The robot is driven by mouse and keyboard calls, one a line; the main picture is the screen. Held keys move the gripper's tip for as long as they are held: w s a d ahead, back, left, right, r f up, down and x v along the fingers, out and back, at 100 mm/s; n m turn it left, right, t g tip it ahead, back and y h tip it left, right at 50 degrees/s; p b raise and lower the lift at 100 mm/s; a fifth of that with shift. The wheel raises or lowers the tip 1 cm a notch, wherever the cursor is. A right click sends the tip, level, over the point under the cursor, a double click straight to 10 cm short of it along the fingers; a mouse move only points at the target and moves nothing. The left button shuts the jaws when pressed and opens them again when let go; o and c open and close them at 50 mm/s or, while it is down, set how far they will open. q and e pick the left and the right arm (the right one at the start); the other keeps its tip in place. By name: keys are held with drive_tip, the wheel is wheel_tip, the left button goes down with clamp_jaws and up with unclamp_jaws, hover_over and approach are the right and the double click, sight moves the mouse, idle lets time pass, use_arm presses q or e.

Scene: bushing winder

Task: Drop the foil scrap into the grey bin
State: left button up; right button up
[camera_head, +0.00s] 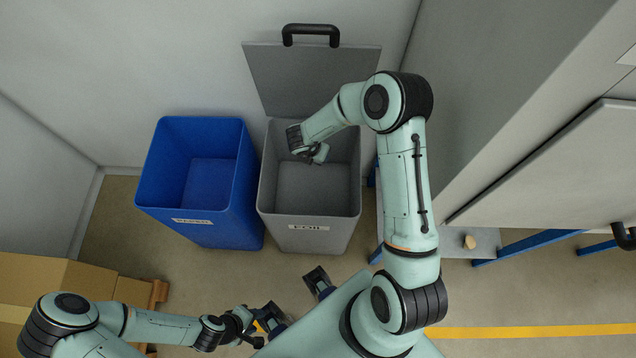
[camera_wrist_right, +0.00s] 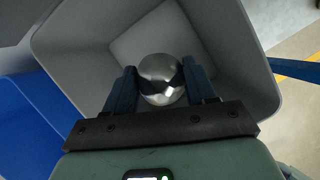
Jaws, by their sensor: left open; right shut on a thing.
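The grey bin (camera_head: 310,234) stands against the back wall with its lid (camera_head: 310,75) raised behind it and a label on its front. It also shows in the right wrist view (camera_wrist_right: 262,90). My right gripper (camera_wrist_right: 160,78) points down into the bin's opening. It is shut on the foil scrap (camera_wrist_right: 160,72), a shiny silver ball between its two blue fingers, with the bin's inside behind it. I cannot make out the foil scrap in the head view, where my right wrist covers that spot. My left gripper (camera_head: 262,324) is open and low at the front, away from the bins.
A blue open bin (camera_head: 205,222) stands close to the grey bin's left side. Cardboard boxes (camera_head: 50,278) are at the lower left. A grey cabinet (camera_head: 550,170) and a low shelf with blue legs (camera_head: 482,246) are on the right. Floor in front of the bins is clear.

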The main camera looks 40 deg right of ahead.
use_arm(q)
drive_tip(key=f+b, duration=0.1)
drive_tip(key=f, duration=0.1)
drive_tip(key=s+f+b, duration=0.1)
drive_tip(key=f+b, duration=0.1)
drive_tip(key=shift+s, duration=0.15)
use_arm(e)
wheel_tip(320, 180, down, 5)
drive_tip(key=shift+f, duration=0.15)
drive_tip(key=o, duration=1.1)
use_arm(q)
drive_tip(key=shift+w+r+p, duration=0.15)
drive_tip(key=shift+r+p, duration=0.25)
drive_tip(key=shift+r, duration=0.15)
drive_tip(key=shift+w+r+p, duration=0.15)
drive_tip(key=shift+r+p, duration=0.2)
drive_tip(key=shift+r, duration=0.15)
use_arm(e)
drive_tip(key=v, duration=1.3)
use_arm(q)
drive_tip(key=shift+s, duration=0.1)
use_arm(e)
drive_tip(key=shift+a, duration=0.15)
